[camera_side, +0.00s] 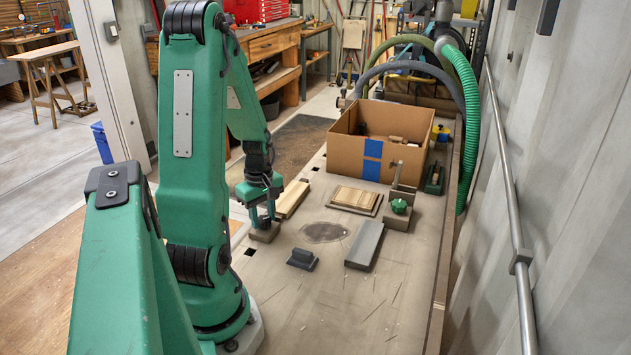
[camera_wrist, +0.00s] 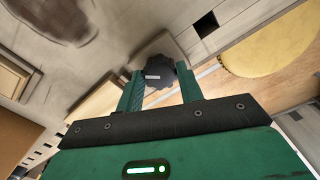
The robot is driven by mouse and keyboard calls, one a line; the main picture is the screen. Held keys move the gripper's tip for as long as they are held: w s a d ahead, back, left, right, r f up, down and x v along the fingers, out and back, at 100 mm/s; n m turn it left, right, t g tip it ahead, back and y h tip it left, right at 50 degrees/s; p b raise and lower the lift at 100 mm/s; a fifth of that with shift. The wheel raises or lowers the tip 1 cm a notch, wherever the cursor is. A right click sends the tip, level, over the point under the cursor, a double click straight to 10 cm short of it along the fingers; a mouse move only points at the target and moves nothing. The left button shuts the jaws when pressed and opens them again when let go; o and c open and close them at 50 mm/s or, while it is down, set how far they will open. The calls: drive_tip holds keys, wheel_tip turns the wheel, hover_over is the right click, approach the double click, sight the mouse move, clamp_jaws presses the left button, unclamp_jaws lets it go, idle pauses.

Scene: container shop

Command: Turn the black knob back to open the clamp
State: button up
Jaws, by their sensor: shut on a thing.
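The black knob (camera_wrist: 157,69) shows in the wrist view with a small pale mark on its top. My gripper (camera_wrist: 158,84) has its two green fingers on either side of the knob and is shut on it. In the side view my gripper (camera_side: 263,217) points down over a low brown block (camera_side: 265,233) near the left edge of the table. The knob is mostly hidden by the fingers there. I cannot tell how far the clamp is open.
A light wooden board (camera_side: 291,199) lies close to the right of my gripper. A dark grey block (camera_side: 302,260) and a long grey bar (camera_side: 364,245) lie nearer the front. A cardboard box (camera_side: 345,156) stands at the back. The front of the table has only thin scraps.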

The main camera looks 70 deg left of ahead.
sight(263, 219)
drive_tip(key=n, duration=0.3)
drive_tip(key=shift+n, duration=2.4)
drive_tip(key=o, duration=1)
drive_tip(key=shift+r, duration=0.1)
drive_tip(key=shift+r, duration=3.85)
